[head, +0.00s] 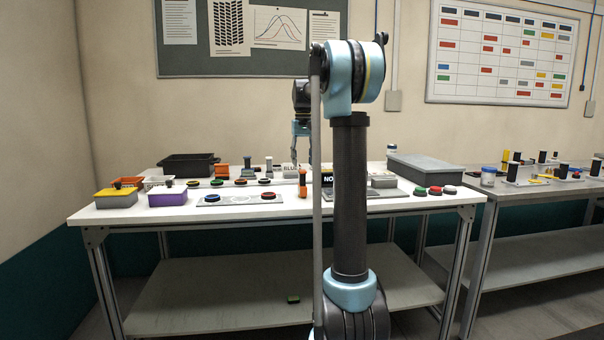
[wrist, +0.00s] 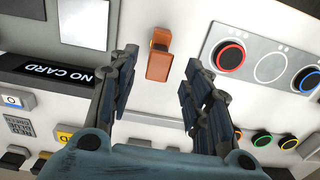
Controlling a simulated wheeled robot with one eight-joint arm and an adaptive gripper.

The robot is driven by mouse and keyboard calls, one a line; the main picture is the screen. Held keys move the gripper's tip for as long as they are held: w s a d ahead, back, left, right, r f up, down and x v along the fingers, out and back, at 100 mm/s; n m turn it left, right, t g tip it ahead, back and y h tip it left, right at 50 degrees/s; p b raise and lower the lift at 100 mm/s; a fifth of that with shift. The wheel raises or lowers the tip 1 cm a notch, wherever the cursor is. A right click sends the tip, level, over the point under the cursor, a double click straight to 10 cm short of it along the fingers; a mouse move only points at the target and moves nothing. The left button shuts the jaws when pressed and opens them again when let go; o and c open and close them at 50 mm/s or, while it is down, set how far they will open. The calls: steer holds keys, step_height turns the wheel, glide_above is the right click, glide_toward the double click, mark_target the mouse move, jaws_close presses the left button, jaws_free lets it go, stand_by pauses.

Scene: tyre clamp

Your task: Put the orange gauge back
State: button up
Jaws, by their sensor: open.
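The orange gauge (head: 302,184) stands on the white table near its front edge in the head view. It also shows in the wrist view (wrist: 159,62), ahead of and between my open fingers, not touching either. My gripper (head: 301,158) points down over the table in the head view, behind the gauge. In the wrist view my gripper (wrist: 158,72) has both fingers spread wide with nothing between the pads. I cannot tell which spot on the table belongs to the gauge.
A "NO CARD" block (wrist: 70,74) is on the left. Yellow (head: 117,197) and purple (head: 168,196) bins stand at the table's left, a black tray (head: 187,166) behind.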

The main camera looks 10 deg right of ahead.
steer(key=shift+r, duration=1)
steer(key=s+f+t, duration=0.1)
steer(key=s+f, duration=0.5)
steer(key=s, duration=0.5)
steer(key=s+f, duration=0.6)
steer(key=s, duration=0.5)
steer(key=s+f+t, duration=0.1)
steer(key=s+f, duration=0.4)
steer(key=s, duration=0.6)
steer(key=s+f, duration=1)
steer(key=f, duration=0.3)
steer(key=shift+s, duration=0.25)
steer(key=shift+f, duration=0.1)
steer(key=shift+w+f, duration=0.2)
steer(key=shift+w, duration=0.3)
